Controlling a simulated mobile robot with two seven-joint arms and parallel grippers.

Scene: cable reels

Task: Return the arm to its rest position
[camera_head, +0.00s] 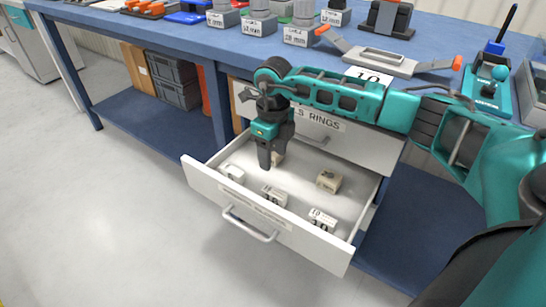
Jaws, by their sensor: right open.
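My right arm comes in from the right in the head view, teal and black. Its gripper (268,158) points down over the open drawer (268,222). The gripper is open, with its fingers seen nearly edge on, and I see nothing held in it. My left gripper is not in view.
The drawer sticks out from under the blue workbench (160,32), its handle (250,226) facing front. Above it is another drawer front labelled RINGS (345,140). Grey labelled holders (257,24) and a grey tool with orange tips (385,60) stand on the bench. Floor at left is clear.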

